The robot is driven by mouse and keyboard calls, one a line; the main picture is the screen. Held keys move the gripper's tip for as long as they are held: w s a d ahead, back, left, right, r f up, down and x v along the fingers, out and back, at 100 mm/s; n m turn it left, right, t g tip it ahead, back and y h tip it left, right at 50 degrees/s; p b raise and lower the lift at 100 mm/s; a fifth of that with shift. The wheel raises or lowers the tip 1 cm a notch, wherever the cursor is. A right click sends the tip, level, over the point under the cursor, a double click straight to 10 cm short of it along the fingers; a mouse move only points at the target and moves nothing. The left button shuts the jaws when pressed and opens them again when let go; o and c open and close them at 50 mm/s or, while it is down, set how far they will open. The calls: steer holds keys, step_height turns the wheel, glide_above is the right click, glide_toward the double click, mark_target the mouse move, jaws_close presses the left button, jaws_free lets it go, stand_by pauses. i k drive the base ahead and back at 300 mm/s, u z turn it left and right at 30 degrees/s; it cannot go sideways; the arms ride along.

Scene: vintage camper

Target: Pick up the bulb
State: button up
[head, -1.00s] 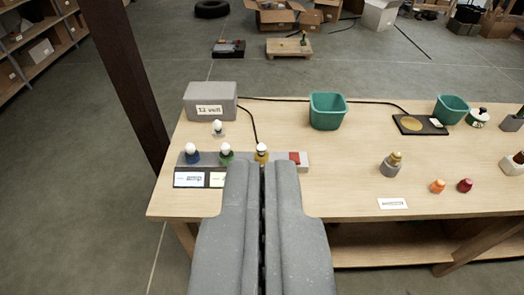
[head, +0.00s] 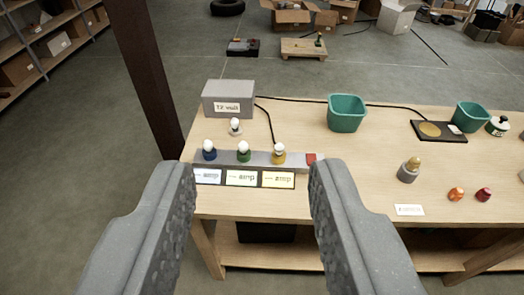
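Several white bulbs are on the wooden table. One sits in a blue socket (head: 209,150), one in a green socket (head: 243,151) and one in a yellow socket (head: 279,153), all on a grey strip. Another white bulb (head: 235,126) stands behind the strip, in front of the grey box. A gold-topped, bulb-like piece (head: 411,169) stands in a grey holder at the right. Which one is the task's bulb I cannot tell. My gripper (head: 252,180) is wide open and empty, its fingers on either side of the strip's near side in the picture.
The grey box (head: 228,98) with a cable is at the back left. A teal bin (head: 346,113) stands at the back middle, another (head: 470,117) at the right. Orange (head: 456,194) and red (head: 483,195) pieces lie at the right. A dark post (head: 143,75) rises left of the table.

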mark_target(279, 147)
steer(key=u, duration=2.05)
steer(key=k, duration=1.35)
steer(key=z, duration=1.65)
steer(key=i, duration=1.7)
steer(key=u, duration=0.05)
